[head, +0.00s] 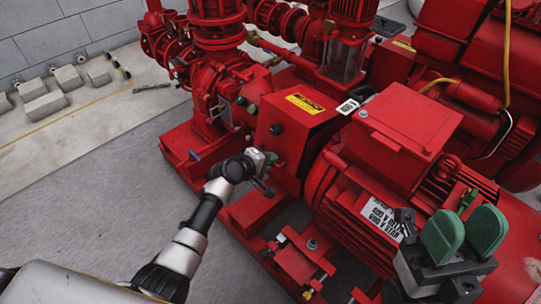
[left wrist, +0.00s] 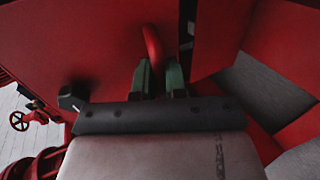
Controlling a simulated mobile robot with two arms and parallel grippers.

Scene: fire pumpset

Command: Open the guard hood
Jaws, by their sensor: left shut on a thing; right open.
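The guard hood (head: 297,112) is a red box cover with a yellow warning label, between the pump and the motor in the head view. Its red panel fills much of the left wrist view (left wrist: 90,45). A red curved handle (left wrist: 152,42) stands out from it. My left gripper (head: 268,163) is at the hood's near side. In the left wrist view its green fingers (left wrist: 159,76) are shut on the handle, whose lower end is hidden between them. My right gripper (head: 463,233) is open and empty, in front of the motor at the lower right.
The red motor (head: 410,120) with its terminal box stands right of the hood. The red pump and piping (head: 215,40) stand behind and left. A red base frame (head: 245,212) runs below. Grey floor (head: 80,185) at the left is clear, with concrete blocks (head: 45,106) by the wall.

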